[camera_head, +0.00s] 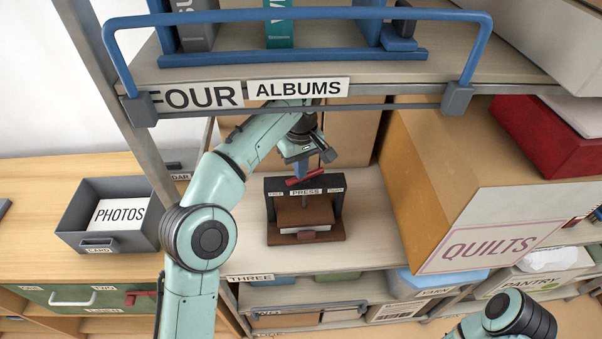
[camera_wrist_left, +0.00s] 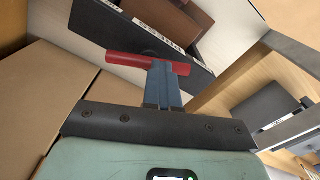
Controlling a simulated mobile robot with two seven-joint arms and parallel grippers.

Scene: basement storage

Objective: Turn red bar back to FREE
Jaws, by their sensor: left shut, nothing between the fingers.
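The press (camera_head: 306,207) stands on the middle shelf in the head view, a dark frame over a brown block and pale sheets. Its red bar (camera_head: 304,178) lies crosswise on top, right end slightly higher in the picture. Small labels run along the frame: the left one seems to read FREE, the middle PRESS, the right is too small to read. My left gripper (camera_head: 314,158) is just above the bar, shut and empty. In the left wrist view its blue fingertips (camera_wrist_left: 164,72) overlap the red bar (camera_wrist_left: 138,61); I cannot tell if they touch. My right gripper is out of view.
An upper shelf with a blue rail (camera_head: 300,15) overhangs my left arm. A large QUILTS box (camera_head: 440,160) stands right of the press, and brown cartons (camera_head: 352,135) stand behind it. A grey PHOTOS tray (camera_head: 85,225) sits on the wooden counter at left. Bare shelf lies around the press.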

